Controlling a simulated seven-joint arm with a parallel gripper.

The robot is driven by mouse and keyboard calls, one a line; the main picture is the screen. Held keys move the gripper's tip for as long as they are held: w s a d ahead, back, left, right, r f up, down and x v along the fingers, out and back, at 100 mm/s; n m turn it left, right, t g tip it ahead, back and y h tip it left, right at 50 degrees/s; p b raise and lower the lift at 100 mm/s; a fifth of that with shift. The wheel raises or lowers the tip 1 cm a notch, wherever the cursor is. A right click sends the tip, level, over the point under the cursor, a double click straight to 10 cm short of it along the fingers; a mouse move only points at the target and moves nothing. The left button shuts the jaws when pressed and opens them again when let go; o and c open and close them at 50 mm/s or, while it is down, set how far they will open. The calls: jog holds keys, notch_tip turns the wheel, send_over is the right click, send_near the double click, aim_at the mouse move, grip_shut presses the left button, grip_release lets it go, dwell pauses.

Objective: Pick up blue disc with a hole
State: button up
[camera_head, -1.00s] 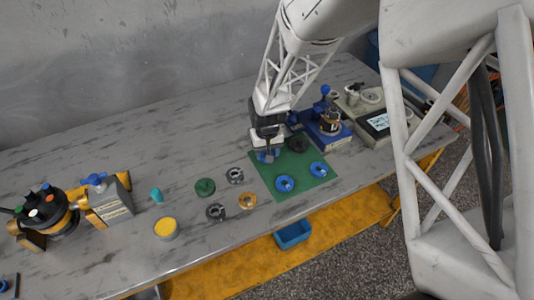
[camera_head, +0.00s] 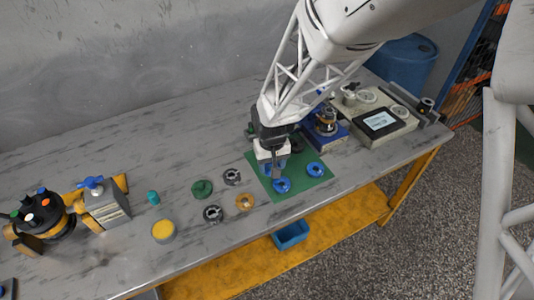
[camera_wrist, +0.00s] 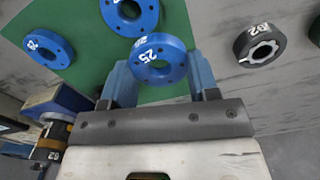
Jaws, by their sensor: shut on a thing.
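My gripper (camera_wrist: 160,80) is shut on a blue disc with a hole (camera_wrist: 158,73), marked 25, between its blue fingers. In the wrist view the held disc partly overlaps a second blue disc (camera_wrist: 151,18) on the green mat (camera_wrist: 90,40). A third blue disc (camera_wrist: 33,52) lies near the mat's left edge in that view. In the head view my gripper (camera_head: 274,172) is over the mat's left part, and the held disc is largely hidden. The other two blue discs show there, one just in front of the gripper (camera_head: 282,185) and one to the right (camera_head: 315,170).
Left of the mat lie a green disc (camera_head: 202,189), dark rings (camera_head: 232,177) and an orange ring (camera_head: 245,202). A yellow-topped cup (camera_head: 163,231) and a teal piece (camera_head: 153,198) stand farther left. A blue-based device (camera_head: 328,137) stands behind the mat at right.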

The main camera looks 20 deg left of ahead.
jog(key=shift+s+d+r, duration=0.1)
jog(key=shift+s+d, duration=0.6)
jog(key=shift+s, duration=0.35)
jog(key=shift+s+d+r, duration=0.15)
jog(key=shift+s+d, duration=0.6)
jog(key=shift+s, duration=0.25)
jog(key=shift+s+d+r, duration=0.1)
jog(key=shift+s+d, duration=0.6)
jog(key=shift+s, duration=0.35)
jog(key=shift+r, duration=0.2)
jog(key=shift+r, duration=0.35)
jog(key=shift+r, duration=0.25)
jog(key=shift+w, duration=0.1)
jog(key=w+d+r, duration=0.1)
jog(key=w+r, duration=0.1)
jog(key=w, duration=0.6)
jog(key=w+d+r, duration=0.1)
jog(key=w+r, duration=0.2)
jog(key=w, duration=0.5)
jog(key=shift+w+r, duration=0.2)
jog(key=shift+r, duration=0.05)
jog(key=w+d+r, duration=0.1)
jog(key=w+d, duration=0.1)
jog(key=w, duration=0.2)
jog(key=w+d+r, duration=0.2)
jog(key=w, duration=0.3)
jog(key=w+d+r, duration=0.2)
jog(key=w, duration=0.3)
jog(key=shift+d+r, duration=0.25)
